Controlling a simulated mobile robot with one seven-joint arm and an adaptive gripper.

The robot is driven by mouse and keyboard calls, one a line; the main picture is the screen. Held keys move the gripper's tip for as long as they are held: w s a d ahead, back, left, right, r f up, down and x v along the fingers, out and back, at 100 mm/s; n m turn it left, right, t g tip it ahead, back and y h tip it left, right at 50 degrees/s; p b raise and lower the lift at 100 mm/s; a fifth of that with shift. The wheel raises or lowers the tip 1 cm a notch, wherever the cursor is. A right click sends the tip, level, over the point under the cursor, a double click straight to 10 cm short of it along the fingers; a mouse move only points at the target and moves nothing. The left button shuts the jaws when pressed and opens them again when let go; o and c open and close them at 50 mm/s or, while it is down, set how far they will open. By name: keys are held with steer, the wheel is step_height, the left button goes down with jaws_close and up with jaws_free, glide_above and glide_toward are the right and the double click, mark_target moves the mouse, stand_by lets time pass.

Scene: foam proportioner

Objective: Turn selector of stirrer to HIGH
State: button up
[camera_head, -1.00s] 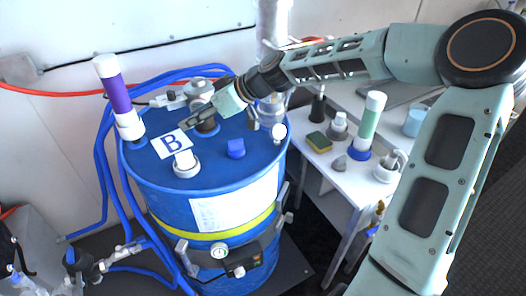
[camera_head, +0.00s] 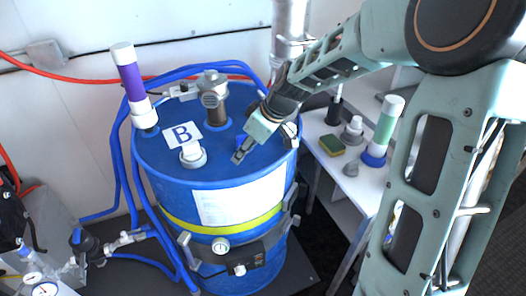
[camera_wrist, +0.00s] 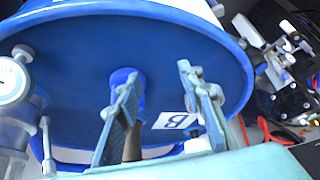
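The blue drum (camera_head: 160,165) stands in the middle of the head view. On its lid, a grey metal unit (camera_head: 212,92) on a short brown column looks like the stirrer. I cannot make out its selector or any HIGH mark. My gripper (camera_head: 238,157) is over the front right part of the lid, pointing down and left. In the wrist view its two fingers (camera_wrist: 160,105) are apart and hold nothing. A blue piece (camera_wrist: 125,78) shows between and beyond them, partly hidden by the left finger. I cannot tell whether they touch it.
A white card marked B (camera_head: 182,135) and a white cap (camera_head: 193,155) are left of my gripper. A tall purple and white tube (camera_head: 130,78) stands at the lid's left edge. A white side table (camera_head: 318,128) with bottles and a sponge is at the right.

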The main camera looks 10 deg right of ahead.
steer(key=shift+h, duration=0.8)
steer(key=d, duration=0.2)
steer(key=d+b, duration=0.1)
steer(key=d, duration=0.1)
steer(key=shift+w+d+f, duration=0.1)
steer(key=shift+w+d, duration=0.1)
steer(key=shift+d, duration=0.35)
